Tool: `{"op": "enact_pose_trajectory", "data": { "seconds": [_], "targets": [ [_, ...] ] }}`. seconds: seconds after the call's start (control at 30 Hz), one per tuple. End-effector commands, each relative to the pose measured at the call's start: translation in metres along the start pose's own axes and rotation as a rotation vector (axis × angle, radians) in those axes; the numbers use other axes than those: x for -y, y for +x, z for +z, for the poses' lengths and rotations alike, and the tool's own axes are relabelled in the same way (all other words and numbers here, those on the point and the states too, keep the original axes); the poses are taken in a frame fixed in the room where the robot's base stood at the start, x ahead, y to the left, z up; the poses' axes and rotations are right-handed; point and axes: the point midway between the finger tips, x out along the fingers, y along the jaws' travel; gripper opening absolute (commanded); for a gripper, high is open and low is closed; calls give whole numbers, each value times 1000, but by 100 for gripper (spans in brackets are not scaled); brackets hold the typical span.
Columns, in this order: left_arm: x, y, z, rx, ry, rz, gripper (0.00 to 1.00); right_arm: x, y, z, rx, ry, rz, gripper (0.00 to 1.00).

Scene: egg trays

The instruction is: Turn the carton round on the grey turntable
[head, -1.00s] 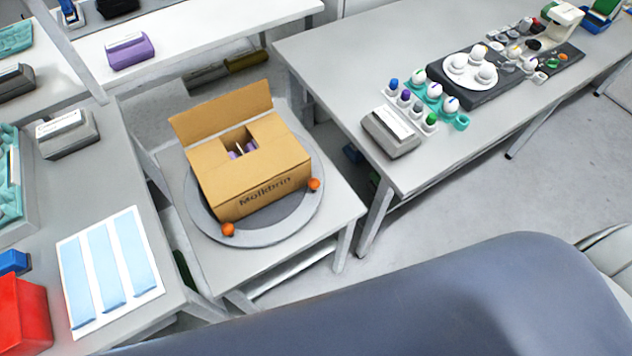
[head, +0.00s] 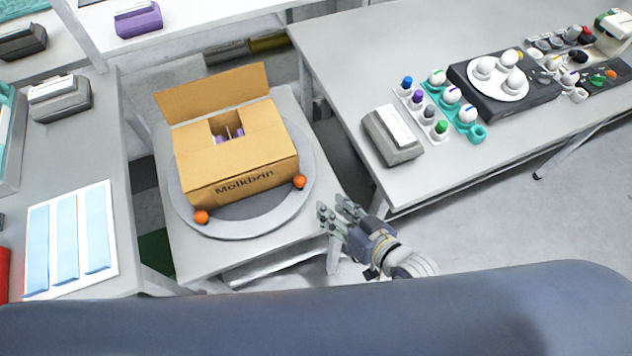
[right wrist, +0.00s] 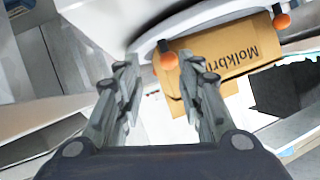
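The carton (head: 235,160) is an open brown box marked "Molkbrin" with one flap raised at its back. It sits on the round grey turntable (head: 240,228), and purple things show inside. Two orange balls (head: 201,217) (head: 299,181) stand at the turntable's near rim. My right gripper (head: 333,210) is open and empty, at the lower right of the turntable and apart from it. In the right wrist view, my right gripper (right wrist: 165,85) has spread fingers, with the carton (right wrist: 235,52) and the turntable (right wrist: 190,18) beyond. My left gripper is not in view.
The turntable stands on a small grey table (head: 200,262). A long table (head: 350,60) at right holds a grey label box (head: 392,135), egg cups and a black device. A left table carries a sheet with blue strips (head: 70,240). The floor at right is clear.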

Motion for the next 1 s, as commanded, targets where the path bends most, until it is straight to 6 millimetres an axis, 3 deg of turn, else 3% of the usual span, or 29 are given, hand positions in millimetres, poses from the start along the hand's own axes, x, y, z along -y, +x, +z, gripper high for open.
{"op": "enact_pose_trajectory", "data": {
  "seconds": [0.13,0.27,0.7,1.0],
  "targets": [
    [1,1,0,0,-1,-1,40,10,1,-13,-55,15,-34,35],
    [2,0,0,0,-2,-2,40,11,14,-16,-61,17,-34,35],
    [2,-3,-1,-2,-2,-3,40,13,91,-19,-57,17,-33,35],
    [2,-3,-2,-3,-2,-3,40,13,106,-19,-56,15,-33,35]
  ]
}}
